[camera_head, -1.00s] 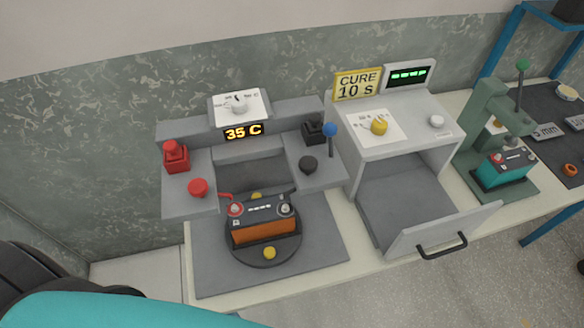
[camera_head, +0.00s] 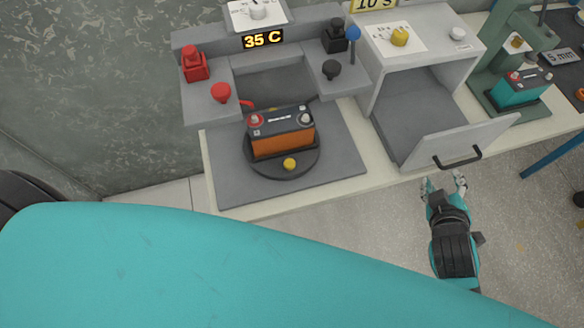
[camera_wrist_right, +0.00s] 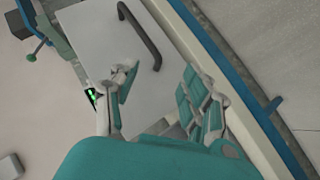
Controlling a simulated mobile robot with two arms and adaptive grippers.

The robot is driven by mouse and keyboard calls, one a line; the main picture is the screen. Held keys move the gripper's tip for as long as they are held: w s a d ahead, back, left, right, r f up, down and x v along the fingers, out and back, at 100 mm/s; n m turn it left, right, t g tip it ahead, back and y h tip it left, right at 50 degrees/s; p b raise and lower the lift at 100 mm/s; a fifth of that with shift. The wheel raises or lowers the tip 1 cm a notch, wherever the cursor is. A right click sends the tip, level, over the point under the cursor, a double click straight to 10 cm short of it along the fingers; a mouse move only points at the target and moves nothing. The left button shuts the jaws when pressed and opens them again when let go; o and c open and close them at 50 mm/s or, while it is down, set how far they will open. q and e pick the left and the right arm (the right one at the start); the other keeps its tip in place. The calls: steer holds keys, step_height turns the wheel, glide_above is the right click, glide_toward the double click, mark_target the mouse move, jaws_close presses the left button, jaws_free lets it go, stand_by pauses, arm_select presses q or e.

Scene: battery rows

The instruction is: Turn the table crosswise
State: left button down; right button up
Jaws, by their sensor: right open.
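The round dark turntable (camera_head: 260,168) sits on a grey plate (camera_head: 340,165) in front of the grey station. A yellow knob (camera_head: 290,163) is on its front rim. An orange battery with a black top (camera_head: 282,143) stands upright on it, with a red and a grey terminal on top. My right gripper (camera_head: 444,182) is open and empty, in front of the oven's lowered door and well right of the turntable. In the right wrist view its fingers (camera_wrist_right: 160,90) are apart, with the door's handle beyond them. My left gripper is not in view.
The oven (camera_head: 415,100) has its door (camera_head: 460,143) hanging open toward me, with a black handle (camera_head: 458,160). A green press (camera_head: 505,75) holds a teal battery (camera_head: 522,87) at right. Red and black clamps (camera_head: 195,63) flank the station. Floor in front is clear.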

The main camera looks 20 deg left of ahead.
steer(key=w+a+r+n+t+y, duration=0.2)
steer(key=a+r+n+t, duration=0.15)
steer(key=r, duration=0.25)
steer(key=w+a+r+n+t+y, duration=0.1)
steer(key=a+r+n+t, duration=0.1)
steer(key=r+n, duration=0.3)
steer(key=a+r+n+y, duration=0.5)
steer(key=a+n+y, duration=0.3)
steer(key=n, duration=0.5)
steer(key=s+a+f+n+g+y, duration=0.55)
steer(key=n+g, duration=0.35)
steer(key=n, duration=0.4)
steer(key=n+g+h+p, duration=0.2)
steer(key=n+g+p, duration=0.2)
steer(key=n+g, duration=0.3)
glide_toward(293, 165)
steer(key=shift+n+t, duration=0.25)
steer(key=shift+t, duration=0.3)
steer(key=x, duration=0.9)
steer(key=shift+s, duration=0.35)
